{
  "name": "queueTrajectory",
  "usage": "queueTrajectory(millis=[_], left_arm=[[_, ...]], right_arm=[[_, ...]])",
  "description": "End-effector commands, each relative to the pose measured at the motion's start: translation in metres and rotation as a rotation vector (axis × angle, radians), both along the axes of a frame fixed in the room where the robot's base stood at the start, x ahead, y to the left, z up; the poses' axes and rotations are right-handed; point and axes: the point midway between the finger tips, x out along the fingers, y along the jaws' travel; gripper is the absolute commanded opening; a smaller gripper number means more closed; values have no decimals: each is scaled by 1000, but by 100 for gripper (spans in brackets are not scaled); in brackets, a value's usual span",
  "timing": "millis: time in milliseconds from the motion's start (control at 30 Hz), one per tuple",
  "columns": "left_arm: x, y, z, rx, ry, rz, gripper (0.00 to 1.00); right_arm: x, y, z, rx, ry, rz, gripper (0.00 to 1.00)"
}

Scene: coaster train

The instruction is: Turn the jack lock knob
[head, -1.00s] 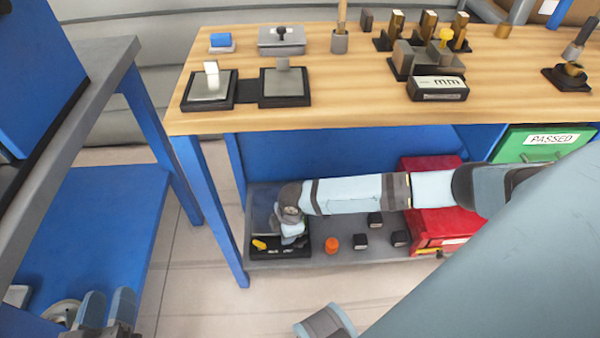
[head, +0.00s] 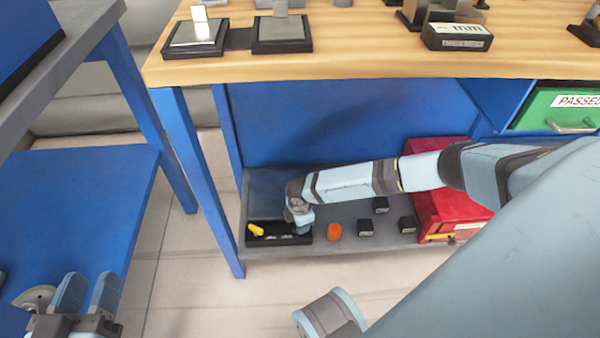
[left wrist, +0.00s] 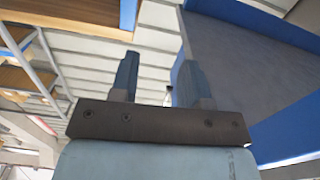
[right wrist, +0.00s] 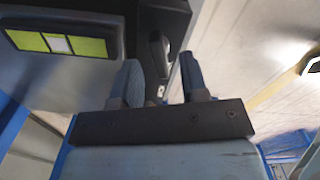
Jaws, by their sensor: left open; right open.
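I cannot pick out the jack lock knob with certainty. In the head view, my right arm reaches to the lower shelf, and its gripper (head: 299,222) points down at a black tray (head: 262,241). A yellow piece (head: 256,229) lies in the tray, left of the gripper. In the right wrist view, my right gripper (right wrist: 160,82) is open, with a dark rounded part (right wrist: 159,50) beyond its fingers; contact is unclear. My left gripper (head: 88,290) is open and empty at the lower left; it also shows in the left wrist view (left wrist: 153,78).
An orange piece (head: 334,231) and several black blocks (head: 365,227) stand on the grey shelf (head: 300,250), with a red box (head: 430,200) at right. The wooden bench top (head: 350,58) overhangs the shelf. A blue leg (head: 205,190) stands left of the tray.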

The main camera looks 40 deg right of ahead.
Motion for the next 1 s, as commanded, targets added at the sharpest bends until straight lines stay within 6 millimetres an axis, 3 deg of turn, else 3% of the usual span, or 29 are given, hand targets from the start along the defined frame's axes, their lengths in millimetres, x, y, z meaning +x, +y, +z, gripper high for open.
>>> queueTrajectory(millis=[133,500,667,700,1000], left_arm=[[4,3,-1,28,-46,2,43],[6,3,3,38,-69,2,43],[6,3,3,37,-69,2,43],[6,3,3,38,-68,2,43],[4,3,5,31,-54,1,43]], right_arm=[[0,0,-16,-1,0,-1,40],[0,0,-19,1,-1,0,40],[0,0,-19,0,0,-1,4],[0,0,-19,0,0,0,0],[-1,1,-18,1,1,-21,0]])
